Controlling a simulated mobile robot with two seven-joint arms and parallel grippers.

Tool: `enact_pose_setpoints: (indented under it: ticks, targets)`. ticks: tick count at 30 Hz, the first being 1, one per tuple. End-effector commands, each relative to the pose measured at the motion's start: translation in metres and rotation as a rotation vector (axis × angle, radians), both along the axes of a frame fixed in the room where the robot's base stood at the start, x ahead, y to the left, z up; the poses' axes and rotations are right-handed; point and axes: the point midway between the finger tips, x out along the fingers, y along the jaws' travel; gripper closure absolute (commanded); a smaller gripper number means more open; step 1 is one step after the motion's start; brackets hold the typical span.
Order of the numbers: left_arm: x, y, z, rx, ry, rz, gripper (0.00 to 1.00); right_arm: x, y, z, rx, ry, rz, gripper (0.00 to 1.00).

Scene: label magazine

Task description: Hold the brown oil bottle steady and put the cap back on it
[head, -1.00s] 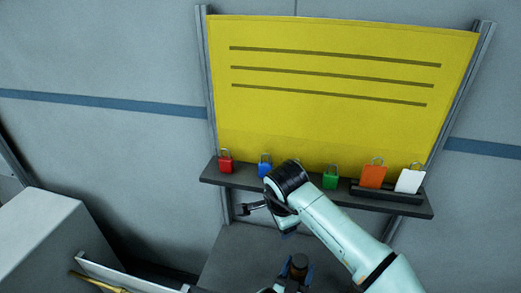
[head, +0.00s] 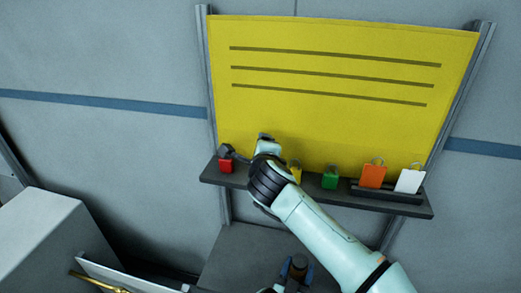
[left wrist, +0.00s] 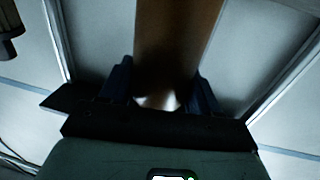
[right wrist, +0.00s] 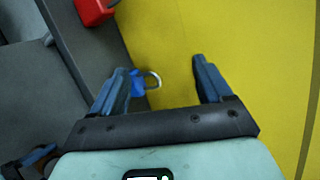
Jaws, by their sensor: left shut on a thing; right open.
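The brown oil bottle (head: 299,262) stands at the bottom of the head view, between the fingers of my left gripper (head: 298,271). In the left wrist view the bottle (left wrist: 175,40) fills the space between the two fingers, which are shut on it. My right arm reaches up and left to the shelf. In the right wrist view my right gripper (right wrist: 163,78) is open and empty, in front of the yellow board, with a blue padlock (right wrist: 138,82) close to its left finger. I cannot make out the cap in any view.
A dark shelf (head: 315,187) under the yellow board (head: 340,90) carries red (head: 226,166), yellow, green (head: 330,178), orange (head: 372,176) and white (head: 409,181) padlocks. A grey box (head: 50,225) stands at the lower left. A grey surface (head: 235,250) lies below the shelf.

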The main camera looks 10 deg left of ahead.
Motion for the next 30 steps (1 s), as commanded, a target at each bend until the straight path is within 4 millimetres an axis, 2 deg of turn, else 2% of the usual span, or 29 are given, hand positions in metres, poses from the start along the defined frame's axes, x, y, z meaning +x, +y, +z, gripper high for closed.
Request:
enact_pose_setpoints:
  ticks: [4, 13, 14, 16, 17, 30]
  targets:
    - [-0.0006, 0.0003, -0.0022, 0.001, 0.007, 0.0, 1.0, 0.0037, 0.0017, 0.0072, 0.045, -0.027, -0.004, 0.22]
    - [-0.0005, 0.0003, -0.0022, 0.001, 0.006, 0.0, 1.0, 0.0046, 0.0019, 0.0085, 0.055, -0.032, -0.005, 0.22]
    - [-0.0005, 0.0003, -0.0022, 0.001, 0.006, 0.0, 0.35, 0.0046, 0.0018, 0.0084, 0.055, -0.032, -0.005, 0.22]
    - [-0.0004, 0.0004, -0.002, 0.001, 0.006, 0.0, 0.12, 0.0046, 0.0018, 0.0084, 0.055, -0.031, -0.005, 0.22]
    - [-0.0004, 0.0003, -0.0018, 0.001, 0.005, 0.0, 0.08, 0.0045, 0.0018, 0.0083, 0.055, -0.031, -0.005, 0.22]
    - [0.0019, -0.0001, -0.0008, 0.0, 0.001, 0.0, 0.08, 0.0043, 0.0018, 0.0064, 0.054, -0.03, -0.005, 0.22]
